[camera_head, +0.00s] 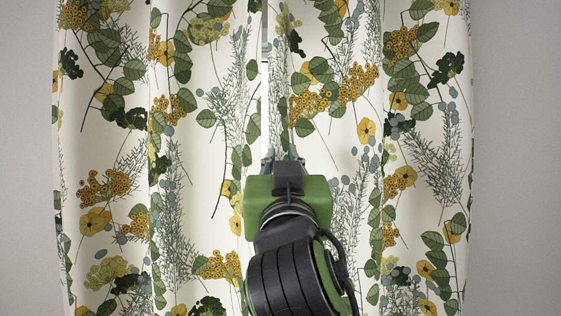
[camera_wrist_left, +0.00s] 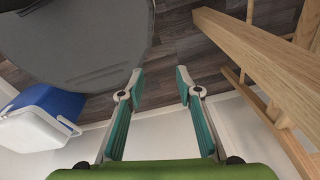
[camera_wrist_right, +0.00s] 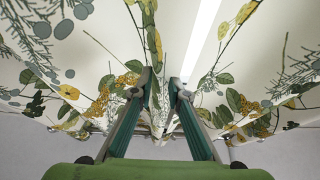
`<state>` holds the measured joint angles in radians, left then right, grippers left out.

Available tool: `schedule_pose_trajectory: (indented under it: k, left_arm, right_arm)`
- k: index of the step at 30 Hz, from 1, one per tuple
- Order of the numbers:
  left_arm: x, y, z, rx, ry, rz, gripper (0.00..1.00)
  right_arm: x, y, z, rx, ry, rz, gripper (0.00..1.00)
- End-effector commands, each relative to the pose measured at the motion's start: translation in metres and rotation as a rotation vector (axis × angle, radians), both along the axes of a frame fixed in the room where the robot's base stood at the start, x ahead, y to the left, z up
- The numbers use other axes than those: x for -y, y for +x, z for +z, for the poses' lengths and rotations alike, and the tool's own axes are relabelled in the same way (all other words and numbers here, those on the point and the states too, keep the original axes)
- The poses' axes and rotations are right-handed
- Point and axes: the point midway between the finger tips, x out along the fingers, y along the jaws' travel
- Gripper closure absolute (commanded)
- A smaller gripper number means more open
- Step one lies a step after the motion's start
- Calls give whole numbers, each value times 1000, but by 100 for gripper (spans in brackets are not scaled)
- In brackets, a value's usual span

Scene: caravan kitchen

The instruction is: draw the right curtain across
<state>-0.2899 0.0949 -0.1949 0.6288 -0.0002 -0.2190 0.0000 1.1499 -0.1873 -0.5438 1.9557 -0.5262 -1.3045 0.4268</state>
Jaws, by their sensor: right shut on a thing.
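The right curtain (camera_head: 342,110) is cream with green leaves, yellow flowers and orange berries. It hangs in folds on the right of a narrow bright gap. The matching left curtain (camera_head: 110,150) hangs on the left of the gap, its inner edge close to the right one's. My right gripper (camera_head: 281,160) is at the inner edge of the right curtain, shut on its cloth. In the right wrist view, patterned cloth shows around and between its fingers (camera_wrist_right: 164,85); the exact pinch is partly hidden. My left gripper (camera_wrist_left: 160,82) is open and empty, away from the curtains.
Plain grey wall (camera_head: 515,150) flanks the curtains. In the left wrist view, a blue and white cool box (camera_wrist_left: 38,118) stands at the left and a wooden piece of furniture (camera_wrist_left: 255,60) at the right. Dark plank floor (camera_wrist_left: 195,45) lies between.

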Motion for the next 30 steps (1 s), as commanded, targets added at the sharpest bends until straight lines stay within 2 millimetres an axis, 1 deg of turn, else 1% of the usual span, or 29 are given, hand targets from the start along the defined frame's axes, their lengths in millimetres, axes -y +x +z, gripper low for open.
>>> schedule_pose_trajectory:
  k: [1, 4, 5, 6, 7, 10, 16, 23, 26, 29, 30]
  left_arm:
    - [8, -1, 0, -2, -10, 2, 68]
    - [21, -6, 0, -7, -24, 2, 68]
    - [24, -7, 0, -9, -27, 1, 68]
    - [25, -10, -1, -12, -29, 0, 68]
    - [26, -12, -1, -16, -29, -1, 68]
    - [23, -16, -1, -22, -26, -2, 68]
    - [12, -17, -1, -23, -13, -3, 68]
    - [9, -16, -1, -23, -10, 2, 68]
    - [10, -15, -1, -21, -11, 1, 68]
    - [11, -15, -1, -21, -12, 1, 68]
    - [11, -14, -1, -21, -12, 1, 68]
  right_arm:
    - [-2, 0, 0, 0, -1, 6, 100]
    - [-2, 0, 0, 0, -1, 5, 100]
    - [-2, 0, 0, 0, -1, 5, 82]
    - [-2, 0, 0, -1, 0, 4, 72]
    - [-2, 0, 0, -1, 0, 4, 68]
    - [-1, 0, 0, -1, 1, 3, 68]
    - [-1, 0, 0, -2, 1, 1, 68]
    - [0, 0, -1, -1, 2, 1, 68]
    - [-1, -7, -3, 0, 2, 2, 68]
    - [-1, -20, -9, -1, 3, 4, 68]
    - [-1, -27, -12, -1, 3, 5, 68]
